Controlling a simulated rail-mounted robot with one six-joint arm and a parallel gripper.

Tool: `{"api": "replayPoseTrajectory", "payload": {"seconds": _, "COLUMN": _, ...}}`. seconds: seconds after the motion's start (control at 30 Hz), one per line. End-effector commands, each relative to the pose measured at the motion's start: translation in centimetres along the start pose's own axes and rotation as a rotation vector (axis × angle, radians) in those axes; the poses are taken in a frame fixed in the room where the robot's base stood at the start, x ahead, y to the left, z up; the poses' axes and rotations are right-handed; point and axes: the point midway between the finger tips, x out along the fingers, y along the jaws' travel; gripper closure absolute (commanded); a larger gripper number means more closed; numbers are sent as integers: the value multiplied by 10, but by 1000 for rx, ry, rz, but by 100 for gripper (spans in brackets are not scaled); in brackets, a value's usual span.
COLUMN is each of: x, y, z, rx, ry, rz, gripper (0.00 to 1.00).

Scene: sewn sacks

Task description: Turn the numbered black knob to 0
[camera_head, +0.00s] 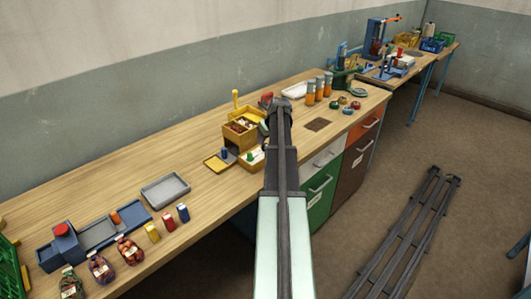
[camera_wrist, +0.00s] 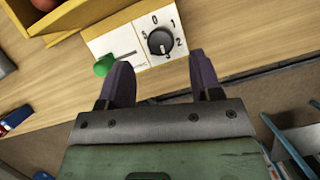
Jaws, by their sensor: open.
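The black knob (camera_wrist: 160,41) sits on a white panel (camera_wrist: 128,44) at the top of the wrist view. Digits ring it, with 0 at its upper edge and 1 and 2 to the right. A light mark on the knob seems to lie toward its lower right, away from 0, but it is small. My gripper (camera_wrist: 161,72) is open and empty, its two dark fingers just below the panel in the picture and apart from the knob. In the head view my arm reaches over the bench and hides the knob; part of the panel (camera_head: 257,163) shows.
A green knob (camera_wrist: 104,66) on a slider sits left of the black knob. A yellow wooden box (camera_head: 240,134) stands beside the panel.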

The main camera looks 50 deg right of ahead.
Motion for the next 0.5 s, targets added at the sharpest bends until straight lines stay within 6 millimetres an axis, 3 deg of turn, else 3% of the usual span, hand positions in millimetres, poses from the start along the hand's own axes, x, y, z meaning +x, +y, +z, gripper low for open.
{"api": "replayPoseTrajectory", "payload": {"seconds": 0.03, "x": 26, "y": -1, "z": -4, "rx": -1, "ry": 0, "rz": 0, "gripper": 41}}
{"api": "replayPoseTrajectory", "payload": {"seconds": 0.17, "x": 50, "y": -1, "z": -3, "rx": -1, "ry": 0, "rz": 0, "gripper": 41}}
{"api": "replayPoseTrajectory", "payload": {"seconds": 0.5, "x": 52, "y": 0, "z": 0, "rx": -1, "ry": 0, "rz": 0, "gripper": 43}}
